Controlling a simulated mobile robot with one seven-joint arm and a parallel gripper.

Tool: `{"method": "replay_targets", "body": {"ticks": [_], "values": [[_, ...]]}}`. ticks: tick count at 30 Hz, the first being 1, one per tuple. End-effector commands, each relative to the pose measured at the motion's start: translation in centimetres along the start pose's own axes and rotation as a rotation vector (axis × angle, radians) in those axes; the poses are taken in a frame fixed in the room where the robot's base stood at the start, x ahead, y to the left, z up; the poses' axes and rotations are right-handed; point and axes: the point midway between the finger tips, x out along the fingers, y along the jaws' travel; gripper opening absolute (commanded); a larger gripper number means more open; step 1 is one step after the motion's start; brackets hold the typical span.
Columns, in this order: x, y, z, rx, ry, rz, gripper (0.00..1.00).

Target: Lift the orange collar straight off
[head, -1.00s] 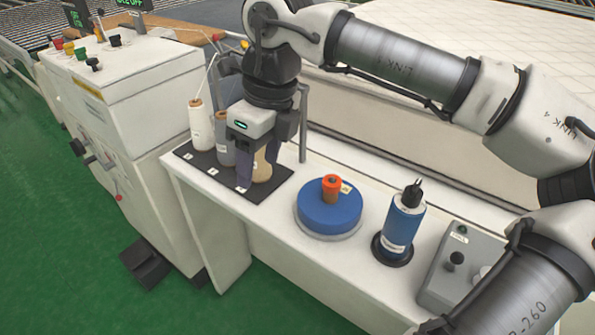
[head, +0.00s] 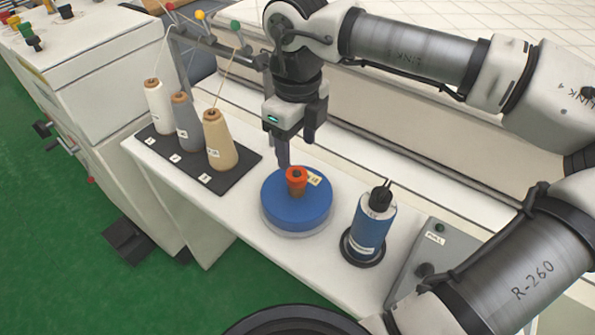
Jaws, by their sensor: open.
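The orange collar (head: 297,176) sits around the top of a brown post or core (head: 297,190) at the middle of a round blue pad (head: 282,211). The pad rests on a pale round base on the white bench. My gripper (head: 296,154) is open and empty, pointing down just above and behind the collar. Its dark fingers are apart, one beside the other over the pad's far edge. I cannot tell whether a finger touches the collar.
Three thread cones, white (head: 158,105), grey (head: 186,124) and tan (head: 219,141), stand on a dark mat (head: 232,174) to the left. A blue bottle-like cylinder (head: 371,226) stands close on the right, with a control box (head: 440,248) beyond. The bench front (head: 190,212) drops to green floor.

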Motion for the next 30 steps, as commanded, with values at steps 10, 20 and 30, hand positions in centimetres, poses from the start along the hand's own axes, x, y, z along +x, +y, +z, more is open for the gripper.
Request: {"method": "replay_targets", "body": {"ticks": [10,20,30], "values": [[3.0,0.0,0.1,-0.002,0.0,0.003,0.58],[7.1,-0.2,0.3,-0.001,0.0,0.002,0.58],[7.4,-0.2,0.3,-0.001,-0.001,0.0,0.45]]}}
